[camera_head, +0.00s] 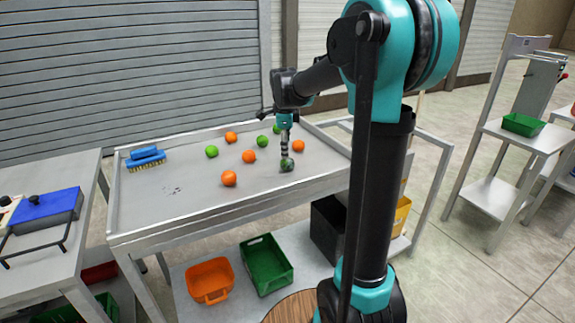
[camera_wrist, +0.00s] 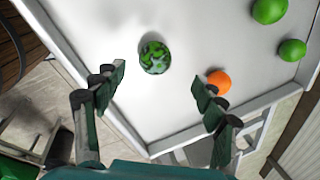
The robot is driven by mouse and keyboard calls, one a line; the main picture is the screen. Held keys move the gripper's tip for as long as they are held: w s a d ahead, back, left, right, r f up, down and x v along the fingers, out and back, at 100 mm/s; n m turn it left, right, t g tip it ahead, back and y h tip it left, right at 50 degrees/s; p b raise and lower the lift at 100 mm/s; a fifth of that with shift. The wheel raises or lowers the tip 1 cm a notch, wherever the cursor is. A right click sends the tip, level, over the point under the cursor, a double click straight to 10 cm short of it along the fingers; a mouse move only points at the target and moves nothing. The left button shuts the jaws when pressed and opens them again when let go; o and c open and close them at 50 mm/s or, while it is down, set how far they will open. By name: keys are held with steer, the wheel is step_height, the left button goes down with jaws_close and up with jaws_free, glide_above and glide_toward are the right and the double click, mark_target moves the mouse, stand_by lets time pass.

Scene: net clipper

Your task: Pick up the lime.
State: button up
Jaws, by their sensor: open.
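A round green fruit with dark mottling (camera_head: 287,165) sits on the grey tray table, just below my gripper (camera_head: 285,148). In the wrist view the mottled fruit (camera_wrist: 154,57) lies ahead of the fingertips, roughly midway between them and apart from both. My gripper (camera_wrist: 159,80) is open and empty, pointing down. Plain bright green limes (camera_head: 211,151) (camera_head: 262,141) lie farther left on the table, and another lime (camera_head: 276,129) is partly hidden behind my gripper. Two plain limes (camera_wrist: 269,10) (camera_wrist: 292,50) show at the upper right of the wrist view.
Several oranges lie around, one (camera_head: 298,146) right of my gripper; an orange (camera_wrist: 219,82) is near the right finger. A blue brush (camera_head: 146,156) lies at the table's left end. The table has a raised rim (camera_head: 230,205). Crates (camera_head: 266,264) stand on the shelf below.

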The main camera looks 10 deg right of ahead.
mark_target(287, 161)
steer(key=shift+s+x, duration=0.2)
steer(key=shift+x, duration=1.65)
steer(key=shift+s+x, duration=0.2)
steer(key=shift+x, duration=1.65)
steer(key=shift+d, duration=0.15)
steer(key=c, duration=1.3)
steer(key=shift+o, duration=0.2)
